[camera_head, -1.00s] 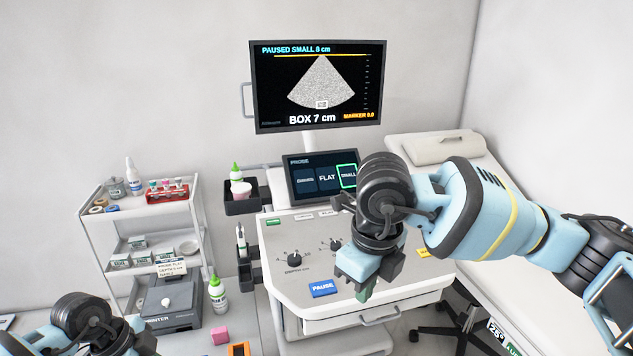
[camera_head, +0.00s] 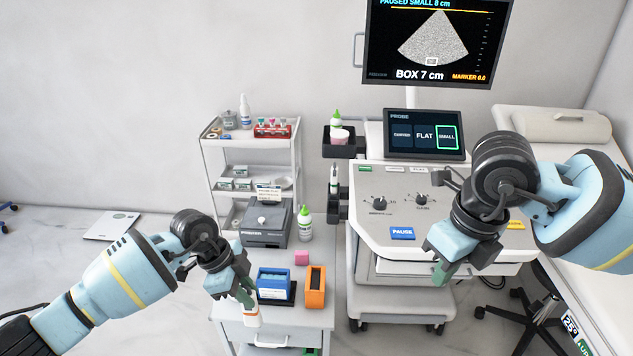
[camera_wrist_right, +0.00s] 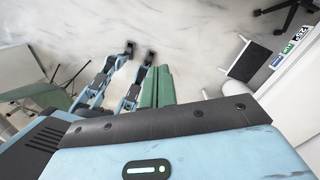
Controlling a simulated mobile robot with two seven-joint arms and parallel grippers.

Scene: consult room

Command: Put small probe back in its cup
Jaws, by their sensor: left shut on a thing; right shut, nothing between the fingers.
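My left gripper (camera_head: 243,296) is shut on a slim white piece with an orange band (camera_head: 251,316), at the front left of the small side table. Most of it is hidden by the fingers, so I cannot tell if it is the small probe. A white probe-like thing (camera_head: 334,177) stands upright in a holder on the left side of the ultrasound cart. A dark cup (camera_head: 336,209) is just below it; its inside is not visible. My right gripper (camera_head: 441,270) is shut and empty in front of the cart's panel; its green fingers (camera_wrist_right: 157,88) show in the right wrist view.
The panel (camera_head: 385,183) has a blue PAUSE key (camera_head: 402,233). The screen (camera_head: 434,40) reads PAUSED SMALL.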

